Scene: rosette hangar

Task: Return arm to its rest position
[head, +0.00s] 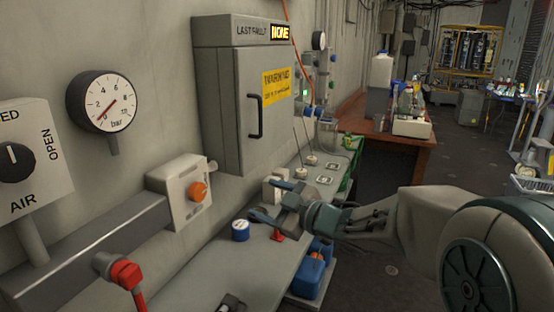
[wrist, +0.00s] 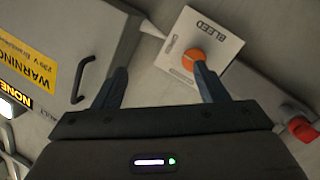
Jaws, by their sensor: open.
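My gripper (head: 268,201) is at the end of my arm, which reaches in from the right in the head view, over the grey bench ledge. Its two fingers are apart and nothing is seen between them. In the wrist view my gripper (wrist: 160,88) points toward the wall, with the fingers spread. The right finger's tip overlaps the orange knob (wrist: 193,59) of the BLEED box (wrist: 218,35) in that view; I cannot tell whether they touch. In the head view the orange knob (head: 197,191) stands on the box at the wall, left of the gripper and apart from it.
A grey cabinet (head: 228,110) with a handle hangs on the wall behind the gripper. A blue-and-white tin (head: 240,231) stands on the ledge below it. A blue crate (head: 313,270) is below. A red valve handle (head: 128,272) is at lower left. Open floor (head: 395,240) lies right.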

